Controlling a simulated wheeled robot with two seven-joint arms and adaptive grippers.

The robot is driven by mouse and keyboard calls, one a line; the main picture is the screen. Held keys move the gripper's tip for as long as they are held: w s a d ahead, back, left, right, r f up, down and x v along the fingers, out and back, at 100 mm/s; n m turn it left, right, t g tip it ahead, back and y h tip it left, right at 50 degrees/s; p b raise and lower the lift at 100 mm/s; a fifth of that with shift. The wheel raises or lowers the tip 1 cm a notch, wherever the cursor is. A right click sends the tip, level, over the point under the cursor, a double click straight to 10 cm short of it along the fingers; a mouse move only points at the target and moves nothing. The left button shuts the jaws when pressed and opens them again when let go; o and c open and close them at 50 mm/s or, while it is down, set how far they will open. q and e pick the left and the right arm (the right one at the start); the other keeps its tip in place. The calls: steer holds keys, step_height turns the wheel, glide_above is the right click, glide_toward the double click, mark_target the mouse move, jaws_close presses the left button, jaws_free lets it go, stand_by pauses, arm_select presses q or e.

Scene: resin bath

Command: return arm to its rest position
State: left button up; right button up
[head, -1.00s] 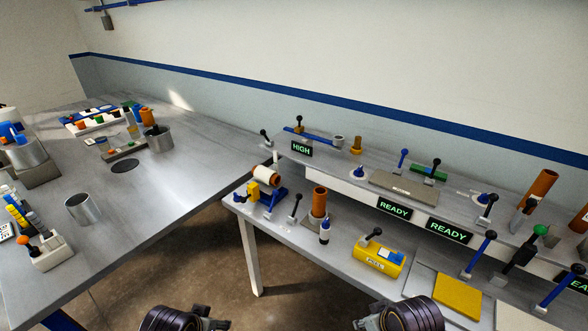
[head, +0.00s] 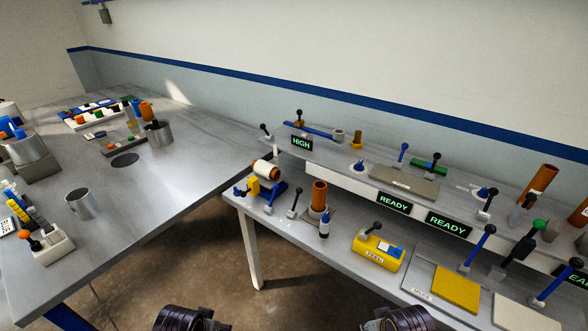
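My two arms show only at the bottom edge of the head view, as dark ringed arm parts, one left of centre and one right of centre. The fingertips of both grippers are out of the frame or hidden, so whether either is open or shut does not show. Nothing is seen held. Both arm parts stay low, in front of the benches and apart from every object.
A left metal bench (head: 150,196) bears a metal cup (head: 82,203) and a dark-topped pot (head: 158,133). The right bench bears a yellow box (head: 379,251), an orange tube (head: 319,196), a spool (head: 266,170) and several levers. Floor (head: 190,265) shows between the benches.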

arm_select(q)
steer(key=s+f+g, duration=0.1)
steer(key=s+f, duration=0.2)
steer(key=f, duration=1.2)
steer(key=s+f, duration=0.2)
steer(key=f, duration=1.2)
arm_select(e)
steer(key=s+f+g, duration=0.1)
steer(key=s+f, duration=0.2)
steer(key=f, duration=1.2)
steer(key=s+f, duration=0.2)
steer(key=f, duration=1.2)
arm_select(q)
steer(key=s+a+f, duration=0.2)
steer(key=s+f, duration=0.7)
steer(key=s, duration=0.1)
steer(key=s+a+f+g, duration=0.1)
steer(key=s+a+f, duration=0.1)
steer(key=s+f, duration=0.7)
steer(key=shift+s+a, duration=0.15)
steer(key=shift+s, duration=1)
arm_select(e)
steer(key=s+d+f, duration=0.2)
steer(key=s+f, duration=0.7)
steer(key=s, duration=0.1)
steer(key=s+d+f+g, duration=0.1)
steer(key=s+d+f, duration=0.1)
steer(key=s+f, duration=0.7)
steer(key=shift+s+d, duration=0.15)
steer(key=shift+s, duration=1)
